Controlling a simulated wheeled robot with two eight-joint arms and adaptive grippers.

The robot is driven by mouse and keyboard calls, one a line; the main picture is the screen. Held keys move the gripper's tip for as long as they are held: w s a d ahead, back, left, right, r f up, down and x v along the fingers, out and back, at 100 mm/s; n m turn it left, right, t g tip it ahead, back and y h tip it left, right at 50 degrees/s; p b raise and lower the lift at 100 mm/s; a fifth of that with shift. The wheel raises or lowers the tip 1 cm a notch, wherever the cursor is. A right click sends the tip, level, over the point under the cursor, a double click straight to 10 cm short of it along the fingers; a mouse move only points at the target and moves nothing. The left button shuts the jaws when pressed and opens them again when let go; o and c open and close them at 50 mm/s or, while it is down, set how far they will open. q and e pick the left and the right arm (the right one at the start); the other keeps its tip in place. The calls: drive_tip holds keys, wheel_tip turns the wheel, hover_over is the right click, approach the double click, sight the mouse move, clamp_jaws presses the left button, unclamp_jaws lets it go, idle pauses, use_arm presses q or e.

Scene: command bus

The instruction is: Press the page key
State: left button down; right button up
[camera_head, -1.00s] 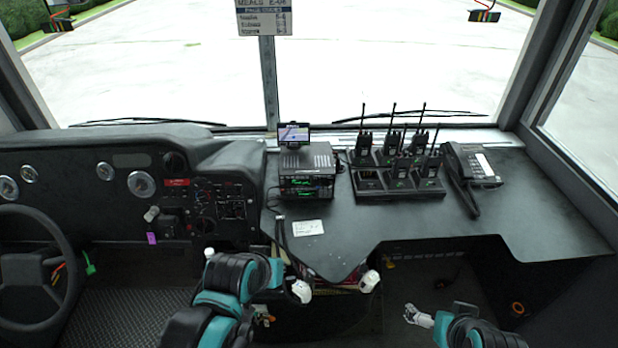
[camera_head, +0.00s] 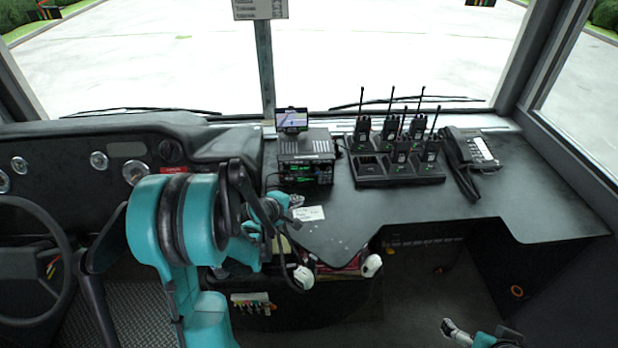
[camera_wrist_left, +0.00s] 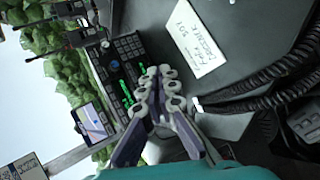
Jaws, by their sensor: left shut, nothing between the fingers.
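The radio unit (camera_head: 305,170) is a black box with green displays on the desk, left of the handheld radios. No key marked as the page key can be read. In the left wrist view, its face (camera_wrist_left: 118,72) appears turned on its side, with a keypad and green displays. My left gripper (camera_head: 288,203) is shut and empty, just in front of and below the radio. In the left wrist view, its fingertips (camera_wrist_left: 157,88) overlap the radio's lower edge; contact cannot be told. My right gripper (camera_head: 455,330) is low at the bottom right, far from the radio, its jaws unclear.
A small screen (camera_head: 292,120) stands on the radio. Several handheld radios (camera_head: 402,155) stand in a charger to the right, with a desk phone (camera_head: 482,153) beyond. A white card (camera_head: 309,214) lies close to my left gripper. Coiled cords (camera_wrist_left: 262,85) hang nearby.

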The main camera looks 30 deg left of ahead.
sight(296, 174)
use_arm(q)
drive_tip(key=shift+w+a+f+n, duration=0.4)
drive_tip(key=shift+f, duration=0.3)
drive_tip(key=w+a, duration=0.1)
drive_tip(key=w, duration=0.1)
drive_tip(key=w+a, duration=0.1)
drive_tip(key=w, duration=0.1)
drive_tip(key=w+a, duration=0.2)
drive_tip(key=shift+w+p, duration=0.35)
drive_tip(key=shift+p, duration=0.05)
drive_tip(key=shift+w+a, duration=0.25)
drive_tip(key=shift+w, duration=0.2)
idle(0.8)
drive_tip(key=shift+w+a, duration=0.2)
drive_tip(key=shift+w, duration=0.15)
